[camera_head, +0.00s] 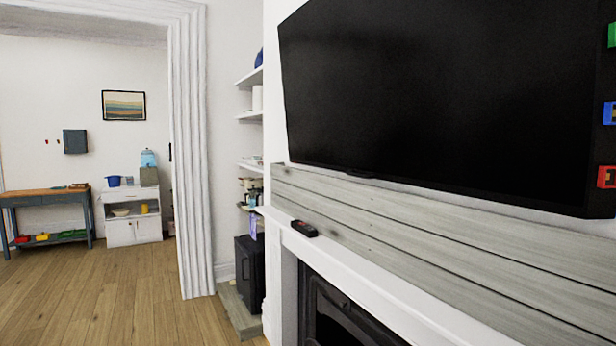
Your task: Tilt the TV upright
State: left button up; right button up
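The TV (440,90) is a large black flat screen on the white wall above the fireplace, filling the upper right of the head view. Its lower edge slopes down to the right in the picture. Its top right part runs out of the frame. I cannot tell from this view how far it is tilted. Neither of my grippers shows.
Grey wooden boards (420,235) run below the TV, above a white mantel (350,275) with a small dark remote-like object (304,228). A dark fireplace (335,310) is beneath. Wall shelves (249,116) and a black box (249,273) stand left. Wooden floor (110,290) is open through the doorway.

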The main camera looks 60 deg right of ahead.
aim_at(513, 103)
jog(key=i, duration=0.35)
jog(key=z, duration=3.1)
